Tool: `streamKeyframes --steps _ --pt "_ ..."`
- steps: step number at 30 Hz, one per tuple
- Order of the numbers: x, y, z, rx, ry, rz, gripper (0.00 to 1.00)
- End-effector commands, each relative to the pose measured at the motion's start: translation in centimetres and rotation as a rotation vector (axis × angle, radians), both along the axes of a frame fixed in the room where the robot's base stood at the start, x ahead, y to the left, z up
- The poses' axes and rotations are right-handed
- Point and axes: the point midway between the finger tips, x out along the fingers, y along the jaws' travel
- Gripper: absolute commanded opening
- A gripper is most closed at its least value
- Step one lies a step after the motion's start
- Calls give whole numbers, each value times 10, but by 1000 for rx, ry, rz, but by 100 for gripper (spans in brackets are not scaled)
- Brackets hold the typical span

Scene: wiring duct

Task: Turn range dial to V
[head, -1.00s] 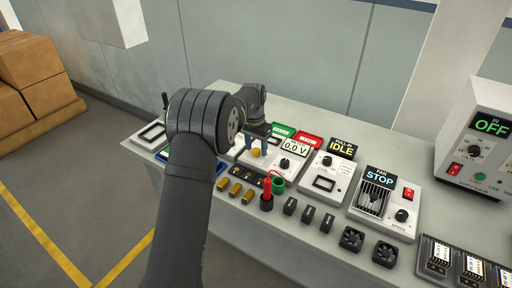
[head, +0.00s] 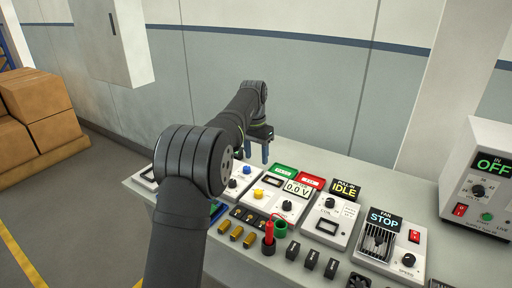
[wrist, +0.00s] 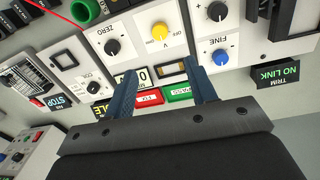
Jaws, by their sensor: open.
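The yellow dial (head: 257,194) sits on a white meter panel beside the 0.0 V display (head: 298,188). In the wrist view the yellow dial (wrist: 160,32) is near the top centre, with an OFF marking beside it and other small markings. I cannot tell clearly which mark its pointer faces. My gripper (head: 257,154) is open and empty, raised above and behind the panel, clear of the dial. In the wrist view its two blue fingers (wrist: 163,82) are apart, below the dial in the picture, with nothing between them.
A black ZERO knob (wrist: 113,47) stands close to the dial. A blue FINE knob (wrist: 220,58) is on the neighbouring panel. A red probe (head: 269,232) stands upright in front. The coil unit (head: 325,222) and fan unit (head: 392,245) are to the right.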

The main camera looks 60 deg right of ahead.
Motion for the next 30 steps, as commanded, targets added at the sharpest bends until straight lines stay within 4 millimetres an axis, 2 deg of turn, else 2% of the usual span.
streamKeyframes --steps 3,9,30 --pt "1 -1 16 -2 -1 0 51" --pt "2 0 27 0 0 0 51" --pt "1 0 22 2 1 0 51"
